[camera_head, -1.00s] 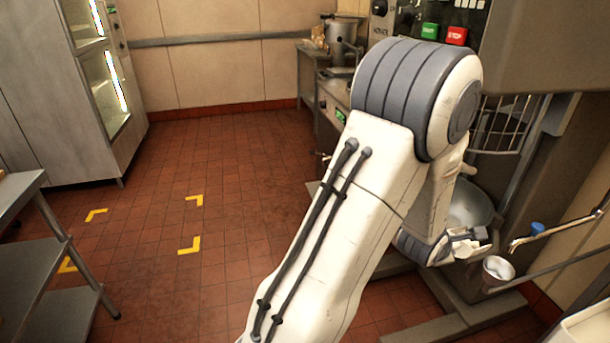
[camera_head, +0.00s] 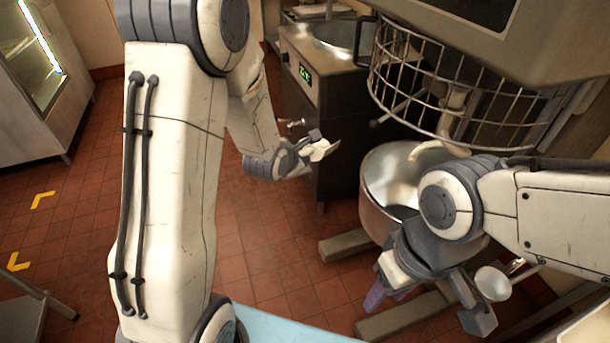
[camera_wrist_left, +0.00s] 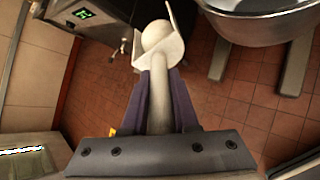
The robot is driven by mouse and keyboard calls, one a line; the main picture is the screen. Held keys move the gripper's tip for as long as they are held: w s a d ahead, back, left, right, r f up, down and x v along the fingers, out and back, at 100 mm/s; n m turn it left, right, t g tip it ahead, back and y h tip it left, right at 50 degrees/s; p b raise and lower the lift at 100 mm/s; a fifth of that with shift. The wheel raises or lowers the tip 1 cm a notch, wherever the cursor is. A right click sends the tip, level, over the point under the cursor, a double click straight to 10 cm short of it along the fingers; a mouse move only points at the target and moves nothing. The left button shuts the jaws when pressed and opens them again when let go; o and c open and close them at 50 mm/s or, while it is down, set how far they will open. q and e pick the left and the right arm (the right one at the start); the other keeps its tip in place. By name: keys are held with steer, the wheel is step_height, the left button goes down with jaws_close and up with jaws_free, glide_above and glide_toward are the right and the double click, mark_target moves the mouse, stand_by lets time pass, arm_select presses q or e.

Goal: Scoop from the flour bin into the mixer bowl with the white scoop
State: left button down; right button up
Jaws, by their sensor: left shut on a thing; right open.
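My left gripper (camera_head: 308,143) is shut on the white scoop (camera_head: 320,151), left of the mixer bowl and apart from it. In the left wrist view the handle lies between the dark fingers, and the scoop (camera_wrist_left: 139,55) holds a rounded white mound (camera_wrist_left: 156,36). The metal mixer bowl (camera_head: 374,194) stands under the wire guard, partly hidden by my right arm. Its rim also shows in the left wrist view (camera_wrist_left: 262,29). My right gripper (camera_head: 428,308) is open in front of the bowl, fingers pointing down. I cannot pick out the flour bin for certain.
The wire guard (camera_head: 455,98) hangs above the bowl. A steel unit with a green display (camera_head: 306,73) stands behind the scoop. Tiled floor (camera_head: 262,237) lies open between my arms.

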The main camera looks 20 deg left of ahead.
arm_select(q)
steer(key=s+d+f+m+h+p, duration=0.3)
steer(key=d+f+m+h, duration=0.1)
steer(key=f+m+h, duration=0.4)
steer(key=w+d+f+m+t+h+b, duration=0.1)
steer(key=d+m+b, duration=0.5)
steer(key=b, duration=0.9)
steer(key=w+d+f+m+t+h+b, duration=0.1)
steer(key=w+d+m+t+b, duration=0.3)
steer(key=b, duration=1.1)
steer(key=w+d+f+m, duration=0.1)
steer(key=d+m, duration=0.1)
steer(key=d, duration=0.1)
steer(key=shift+w, duration=0.2)
stand_by(0.6)
